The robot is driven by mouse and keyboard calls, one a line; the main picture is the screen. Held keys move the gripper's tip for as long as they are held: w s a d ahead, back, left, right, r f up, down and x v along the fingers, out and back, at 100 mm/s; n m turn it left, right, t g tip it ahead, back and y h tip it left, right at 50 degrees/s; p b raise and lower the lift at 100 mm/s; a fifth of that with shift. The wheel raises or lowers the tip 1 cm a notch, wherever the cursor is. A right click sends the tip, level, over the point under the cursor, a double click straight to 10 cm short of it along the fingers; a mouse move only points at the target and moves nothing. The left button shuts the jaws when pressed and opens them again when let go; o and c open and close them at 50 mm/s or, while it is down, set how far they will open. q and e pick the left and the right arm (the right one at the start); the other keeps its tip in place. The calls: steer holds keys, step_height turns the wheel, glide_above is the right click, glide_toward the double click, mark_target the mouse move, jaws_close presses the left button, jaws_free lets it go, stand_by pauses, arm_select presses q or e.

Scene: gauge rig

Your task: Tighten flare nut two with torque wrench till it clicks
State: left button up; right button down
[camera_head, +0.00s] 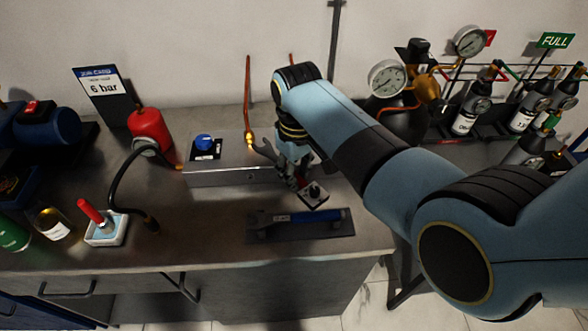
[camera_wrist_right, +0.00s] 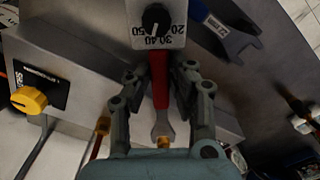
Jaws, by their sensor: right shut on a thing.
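My right gripper (camera_head: 291,178) is shut on the torque wrench, over the right end of the grey metal block (camera_head: 232,174). In the wrist view the fingers (camera_wrist_right: 160,85) close on the wrench's red handle (camera_wrist_right: 158,72). Its dial plate (camera_wrist_right: 155,22) lies at one end, also seen in the head view (camera_head: 314,194). Its open jaw (camera_wrist_right: 162,128) points at a brass nut (camera_wrist_right: 164,143); I cannot tell whether they touch. Another brass nut (camera_wrist_right: 103,124) sits on a copper pipe to the left. In the head view one brass nut (camera_head: 249,138) shows on an upright pipe (camera_head: 247,90). No nut numbers are readable. My left gripper is out of view.
A blue-handled spanner (camera_head: 290,217) lies on a dark tray (camera_head: 262,236) at the bench front. A blue knob (camera_head: 203,141) tops the block. Gauges (camera_head: 388,78) and bottles stand right.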

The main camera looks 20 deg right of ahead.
steer(key=shift+r, duration=2.3)
steer(key=shift+f, duration=0.1)
